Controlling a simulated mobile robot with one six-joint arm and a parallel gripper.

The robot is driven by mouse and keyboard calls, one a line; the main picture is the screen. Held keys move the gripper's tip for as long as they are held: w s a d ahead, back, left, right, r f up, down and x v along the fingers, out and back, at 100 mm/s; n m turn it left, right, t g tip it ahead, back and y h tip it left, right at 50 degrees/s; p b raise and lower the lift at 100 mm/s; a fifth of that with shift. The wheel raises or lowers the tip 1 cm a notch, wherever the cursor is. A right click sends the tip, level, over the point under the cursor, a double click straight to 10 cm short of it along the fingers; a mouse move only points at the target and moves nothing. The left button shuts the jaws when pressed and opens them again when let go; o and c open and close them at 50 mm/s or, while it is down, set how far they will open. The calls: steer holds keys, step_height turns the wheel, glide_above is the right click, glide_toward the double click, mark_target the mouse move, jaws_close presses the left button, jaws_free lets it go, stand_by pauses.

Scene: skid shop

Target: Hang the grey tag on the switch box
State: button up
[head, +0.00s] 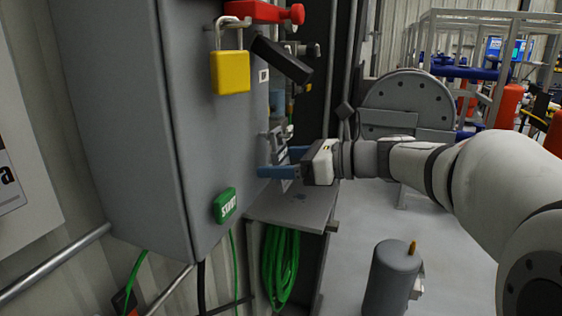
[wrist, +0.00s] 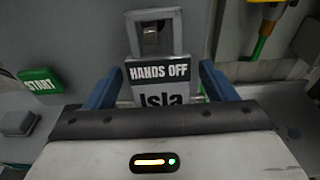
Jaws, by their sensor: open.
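The grey tag (wrist: 158,76) is in the wrist view, upright against the grey switch box (wrist: 70,40). It reads "HANDS OFF" and "Isla", its lower part hidden by my gripper. A small metal piece shows in the opening at its top; I cannot tell whether it bears the tag's weight. My gripper (wrist: 161,74) is open, with one blue finger on each side of the tag and visible gaps between. In the head view my gripper (head: 276,163) is at the side of the switch box (head: 140,120), and the tag is mostly hidden.
A yellow padlock (head: 230,72) hangs below a red handle (head: 262,12) on the box. A green START button (head: 225,205) sits lower down. A grey shelf (head: 300,203) is under my gripper, with a green hose (head: 281,262) below. A grey cylinder (head: 391,280) stands on the floor.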

steer(key=b+v, duration=0.1)
steer(key=v, duration=0.6)
steer(key=s+f+n+g+h, duration=0.3)
steer(key=s+f+n+h, duration=0.6)
steer(key=f, duration=0.7)
steer(key=s+d+f+n+h, duration=0.6)
steer(key=s+d+f+n, duration=0.2)
steer(key=n, duration=0.5)
steer(key=shift+s+d+f+t, duration=0.25)
steer(key=shift+d+f+t, duration=0.05)
steer(key=shift+d+f, duration=0.1)
stand_by(0.5)
